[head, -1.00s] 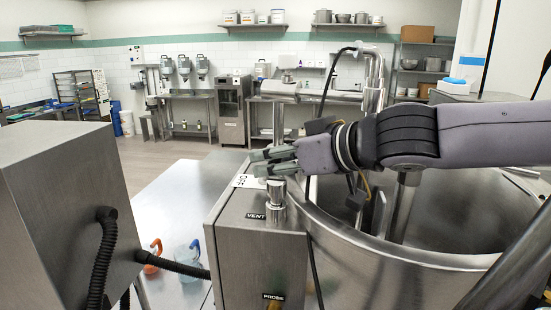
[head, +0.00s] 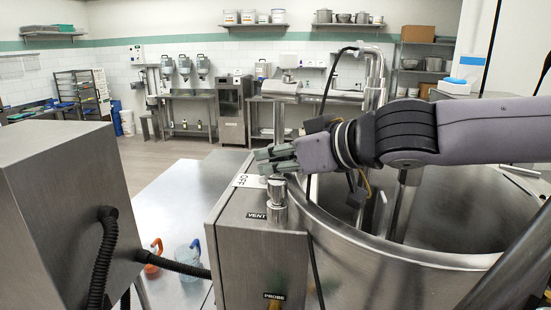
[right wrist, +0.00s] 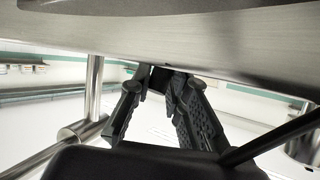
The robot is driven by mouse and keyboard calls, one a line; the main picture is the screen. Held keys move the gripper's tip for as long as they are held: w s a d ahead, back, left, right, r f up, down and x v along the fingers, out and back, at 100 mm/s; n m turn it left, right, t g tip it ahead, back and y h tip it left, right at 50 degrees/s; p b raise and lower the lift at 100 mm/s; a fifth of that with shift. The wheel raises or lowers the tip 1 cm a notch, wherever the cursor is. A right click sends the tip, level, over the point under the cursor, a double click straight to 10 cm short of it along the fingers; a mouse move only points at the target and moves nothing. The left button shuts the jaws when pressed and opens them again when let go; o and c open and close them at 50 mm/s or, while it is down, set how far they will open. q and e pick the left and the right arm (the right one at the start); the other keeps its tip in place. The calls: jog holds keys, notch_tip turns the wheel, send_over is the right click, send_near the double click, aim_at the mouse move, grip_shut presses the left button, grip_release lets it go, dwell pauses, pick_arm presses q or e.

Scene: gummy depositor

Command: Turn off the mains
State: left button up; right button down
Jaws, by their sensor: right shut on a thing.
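My right gripper (head: 265,160) reaches in from the right over the top of the steel control box (head: 232,232). It sits just behind a white label (head: 248,181) that reads OFF. In the right wrist view, the two dark fingers (right wrist: 160,88) close together on a small dark part (right wrist: 160,78) against the steel surface. This part looks like the mains switch, but the fingers hide most of it, and its position cannot be read. My left gripper is not in view.
A steel VENT knob (head: 277,200) stands close in front of the right gripper. The large round kettle (head: 400,270) lies under my right arm. A steel cabinet (head: 60,210) with black hoses is at left. Jugs (head: 187,255) stand on the table below.

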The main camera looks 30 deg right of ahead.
jog(key=shift+w, duration=0.1)
jog(key=g, duration=0.1)
jog(key=n+h, duration=0.1)
jog(key=w+a+g+h, duration=0.1)
jog(key=shift+a+r+g, duration=0.1)
jog(key=shift+r+g, duration=0.15)
jog(key=shift+g, duration=0.05)
jog(key=g+h, duration=0.1)
jog(key=w+a+n+g+h, duration=0.1)
jog(key=h, duration=0.1)
jog(key=shift+a+f+n, duration=0.15)
jog(key=shift+a+n, duration=0.05)
jog(key=shift+n, duration=0.1)
jog(key=shift+w+a+g+h, duration=0.15)
jog(key=shift+a+g+h, duration=0.05)
jog(key=shift+g+h, duration=0.45)
jog(key=shift+n, duration=0.3)
jog(key=c, duration=1.5)
grip_release()
jog(key=shift+f, duration=0.15)
jog(key=shift+c, duration=0.2)
jog(key=v, duration=1.2)
jog(key=shift+w, duration=0.1)
